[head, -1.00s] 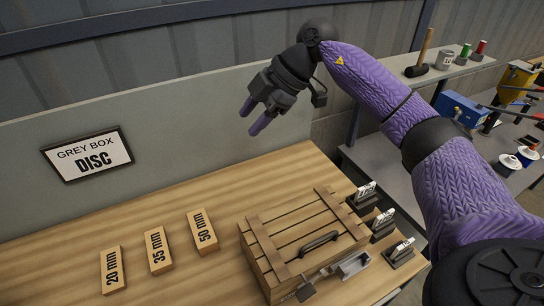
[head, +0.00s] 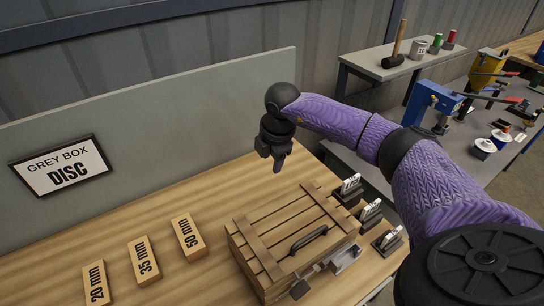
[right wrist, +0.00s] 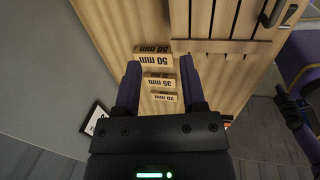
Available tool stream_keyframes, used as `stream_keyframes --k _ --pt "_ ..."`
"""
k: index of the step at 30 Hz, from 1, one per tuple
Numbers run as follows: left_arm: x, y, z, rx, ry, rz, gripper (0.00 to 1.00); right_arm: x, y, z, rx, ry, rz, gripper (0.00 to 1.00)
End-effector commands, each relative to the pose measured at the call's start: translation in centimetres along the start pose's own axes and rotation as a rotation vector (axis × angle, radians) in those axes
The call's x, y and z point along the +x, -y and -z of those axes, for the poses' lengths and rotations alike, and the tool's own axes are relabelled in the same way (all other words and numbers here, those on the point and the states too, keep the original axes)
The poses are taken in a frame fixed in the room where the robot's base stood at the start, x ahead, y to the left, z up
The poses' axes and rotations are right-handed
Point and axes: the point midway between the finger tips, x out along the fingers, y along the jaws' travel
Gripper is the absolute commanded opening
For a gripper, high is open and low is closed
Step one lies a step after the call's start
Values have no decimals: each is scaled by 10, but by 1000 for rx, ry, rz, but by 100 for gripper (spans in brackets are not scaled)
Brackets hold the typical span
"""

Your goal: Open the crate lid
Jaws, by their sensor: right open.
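The wooden crate (head: 270,262) stands on the wooden bench with its slatted lid (head: 290,226) shut. A dark handle (head: 309,240) lies on the lid near its front edge, and a metal latch (head: 345,258) shows at the crate's front. In the right wrist view the lid (right wrist: 222,18) and its handle (right wrist: 279,12) show at the top right. My right gripper (head: 276,160) hangs above the bench behind the crate, pointing down, apart from it. In the right wrist view its two fingers (right wrist: 162,85) are spread with nothing held.
Wooden blocks marked 20 mm (head: 96,284), 35 mm (head: 143,260) and 50 mm (head: 188,237) lie left of the crate. Several small card holders (head: 370,212) stand along its right. A grey panel with a sign (head: 60,165) rises behind. A side bench (head: 480,120) holds tools.

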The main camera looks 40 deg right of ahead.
Motion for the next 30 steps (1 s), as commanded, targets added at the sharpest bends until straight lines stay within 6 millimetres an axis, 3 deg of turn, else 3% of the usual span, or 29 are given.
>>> stream_keyframes --k 1,8,30 --pt "0 0 0 0 -1 0 0 0 0 0 0 0 0 48" --pt "0 0 1 0 -3 0 0 0 0 0 0 -1 0 0" --pt "0 0 2 -1 -3 0 0 0 0 0 1 -1 0 0"
